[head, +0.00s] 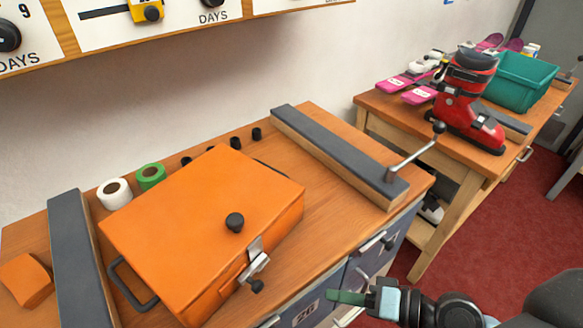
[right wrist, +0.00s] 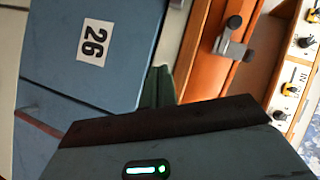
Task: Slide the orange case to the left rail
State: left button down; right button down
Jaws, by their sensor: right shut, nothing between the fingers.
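The orange case (head: 190,225) lies on the bench, turned at an angle to the rails, with a black knob on its lid and a latch on its front. Its dark handle faces the left rail (head: 75,255); the case's left corner is close to that rail, and I cannot tell if they touch. The case also shows in the right wrist view (right wrist: 203,45). The right rail (head: 335,150) is well apart from it. My right gripper (head: 332,296) is shut and empty, in front of the bench drawers, apart from the case; its green fingers show in the wrist view (right wrist: 158,86). My left gripper is out of view.
White and green tape rolls (head: 150,176) and several black knobs stand behind the case. An orange block (head: 27,280) lies left of the left rail. A lever (head: 415,155) rises from the right rail's front end. Bare bench top lies between case and right rail.

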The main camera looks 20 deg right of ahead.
jog(key=s+d+f+n+h, duration=0.15)
jog(key=s+f+h, duration=0.6)
jog(key=f, duration=0.75)
jog(key=s+f+n+g+h, duration=0.2)
jog(key=s+f, duration=0.5)
jog(key=s, duration=0.8)
jog(key=shift+d+f+n, duration=0.15)
jog(key=shift+d+n, duration=0.05)
jog(key=shift+n, duration=0.65)
